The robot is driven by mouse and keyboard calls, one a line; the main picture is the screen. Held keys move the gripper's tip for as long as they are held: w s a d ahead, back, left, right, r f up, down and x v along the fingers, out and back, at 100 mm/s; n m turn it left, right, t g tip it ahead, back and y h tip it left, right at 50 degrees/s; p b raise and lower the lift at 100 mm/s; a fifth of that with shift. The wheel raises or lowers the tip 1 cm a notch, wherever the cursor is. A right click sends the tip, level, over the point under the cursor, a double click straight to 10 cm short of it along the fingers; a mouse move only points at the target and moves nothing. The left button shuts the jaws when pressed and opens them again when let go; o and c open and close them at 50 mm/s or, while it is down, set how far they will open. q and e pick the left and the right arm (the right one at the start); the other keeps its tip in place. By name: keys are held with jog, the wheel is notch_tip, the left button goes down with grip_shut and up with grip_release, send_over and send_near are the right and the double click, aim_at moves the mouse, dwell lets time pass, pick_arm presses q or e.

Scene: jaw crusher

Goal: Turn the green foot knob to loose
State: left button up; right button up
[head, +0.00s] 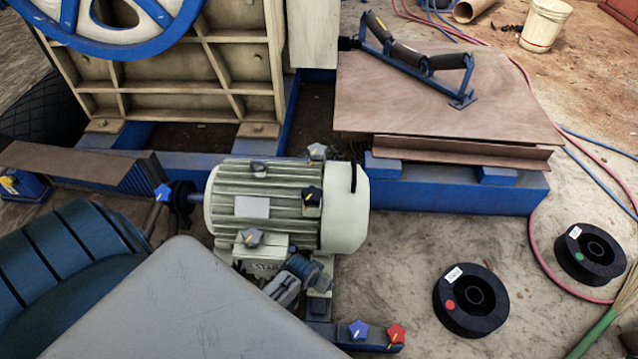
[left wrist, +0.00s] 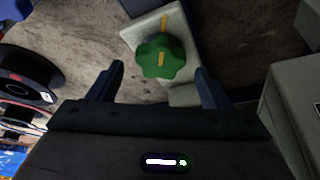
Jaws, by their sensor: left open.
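The green foot knob (left wrist: 152,58) shows in the left wrist view, a lobed knob on a pale plate (left wrist: 181,36). A yellow mark on the knob points roughly toward a yellow mark on the plate. My left gripper (left wrist: 159,74) is open and empty, with one finger to each side of the knob and a gap on both sides. I cannot tell the depth between fingertips and knob. I cannot make out the green knob in the head view, where a large grey shape covers the lower left. My right gripper is not in view.
The ribbed motor (head: 285,207) carries several dark and grey star knobs. A blue knob (head: 358,329) and a red knob (head: 396,333) sit on a rail in front. Black spools (head: 470,300) lie on the ground at right. A grey block (left wrist: 296,110) stands close at right in the wrist view.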

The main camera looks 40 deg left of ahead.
pick_arm(q)
jog(key=shift+x, duration=1.1)
jog(key=c, duration=1)
